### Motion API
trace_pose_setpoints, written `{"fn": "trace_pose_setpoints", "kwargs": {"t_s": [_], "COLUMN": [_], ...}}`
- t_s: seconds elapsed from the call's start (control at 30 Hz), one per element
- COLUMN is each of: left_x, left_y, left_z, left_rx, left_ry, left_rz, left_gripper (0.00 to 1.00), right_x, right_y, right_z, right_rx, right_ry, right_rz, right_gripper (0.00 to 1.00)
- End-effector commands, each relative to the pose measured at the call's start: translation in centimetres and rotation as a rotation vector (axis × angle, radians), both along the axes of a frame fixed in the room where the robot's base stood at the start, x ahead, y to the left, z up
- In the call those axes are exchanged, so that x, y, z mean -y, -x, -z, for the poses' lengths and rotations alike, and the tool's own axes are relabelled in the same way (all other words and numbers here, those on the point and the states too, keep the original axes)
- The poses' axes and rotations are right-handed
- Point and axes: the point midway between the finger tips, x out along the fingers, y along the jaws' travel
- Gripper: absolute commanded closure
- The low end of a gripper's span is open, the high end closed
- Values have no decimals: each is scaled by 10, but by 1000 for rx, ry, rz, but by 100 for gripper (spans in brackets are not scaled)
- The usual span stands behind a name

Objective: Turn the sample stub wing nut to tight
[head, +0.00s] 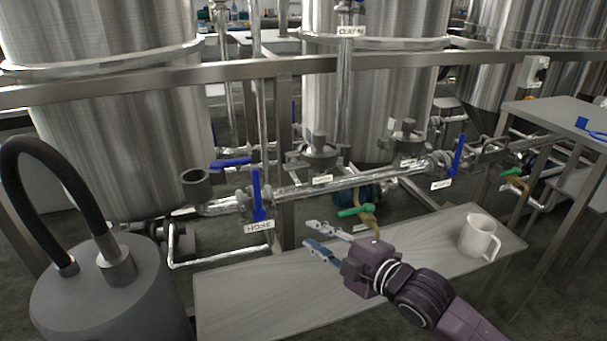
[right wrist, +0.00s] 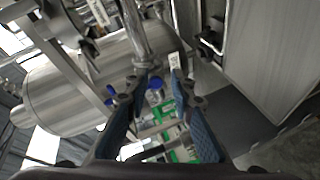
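My right gripper (head: 313,234) is above the grey bench in the head view, its two fingers apart and nothing seen between them. The right wrist view also shows it open (right wrist: 155,85). A green lever (head: 355,211) on a small yellowish valve stands just behind the gripper, apart from the fingertips in the picture. Green parts (right wrist: 183,155) show between the fingers in the wrist view. I cannot make out the sample stub wing nut for certain; the gripper and wrist may hide it. My left gripper is in neither view.
A pipe run (head: 340,183) with blue levers and a HOSE label (head: 259,226) crosses behind the bench (head: 235,300). A white mug (head: 474,238) stands on the bench's right part. A grey canister (head: 110,300) with a black hose is at left. The bench's left part is clear.

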Motion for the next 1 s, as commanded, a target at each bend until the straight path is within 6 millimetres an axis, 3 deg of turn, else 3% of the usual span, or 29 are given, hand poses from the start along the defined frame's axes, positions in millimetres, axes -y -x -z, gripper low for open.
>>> {"fn": "trace_pose_setpoints", "kwargs": {"t_s": [0.03,0.13,0.33,0.57,0.8,1.0], "left_x": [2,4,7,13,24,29], "left_y": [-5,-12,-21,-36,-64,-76], "left_z": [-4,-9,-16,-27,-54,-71], "left_rx": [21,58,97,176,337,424], "left_ry": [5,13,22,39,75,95], "left_rz": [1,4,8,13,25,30], "left_gripper": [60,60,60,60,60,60], "right_x": [5,11,23,11,-14,-25], "right_y": [-15,-34,-53,-69,-97,-111], "right_z": [-21,-55,-93,-98,-98,-97], "right_rx": [87,231,387,407,405,404], "right_ry": [40,97,155,157,158,159], "right_rz": [-24,-62,-85,-87,-87,-86], "right_gripper": [78,78,78,78,78,78]}}
